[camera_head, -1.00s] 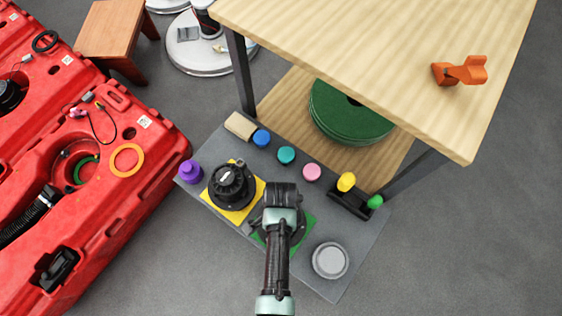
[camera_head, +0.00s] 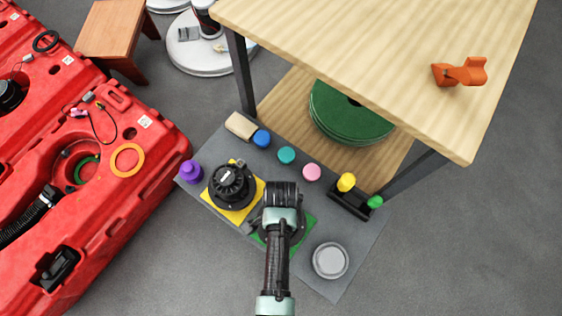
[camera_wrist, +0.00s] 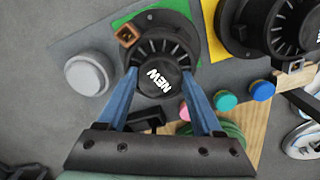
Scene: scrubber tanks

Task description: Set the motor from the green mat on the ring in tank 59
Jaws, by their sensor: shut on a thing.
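My gripper (camera_wrist: 158,78) is shut on the motor (camera_wrist: 162,42), one blue finger on each side of its black ribbed cap marked NEW. The motor has a round black flange and a brown connector, and stands on the green mat (camera_head: 308,222). In the head view my arm hides most of the motor. The red tank (camera_head: 105,205) at the left has an open well with a green ring (camera_head: 84,170) inside. A second red tank (camera_head: 28,50) is partly in view behind it. I cannot read a number on either tank.
Another black motor (camera_head: 232,184) stands on a yellow mat (camera_head: 240,214) close beside the green one. Coloured knobs and a grey round lid (camera_head: 330,260) are on the grey floor mat. An orange ring (camera_head: 127,160) lies on the near tank. A wooden table (camera_head: 380,60) stands behind.

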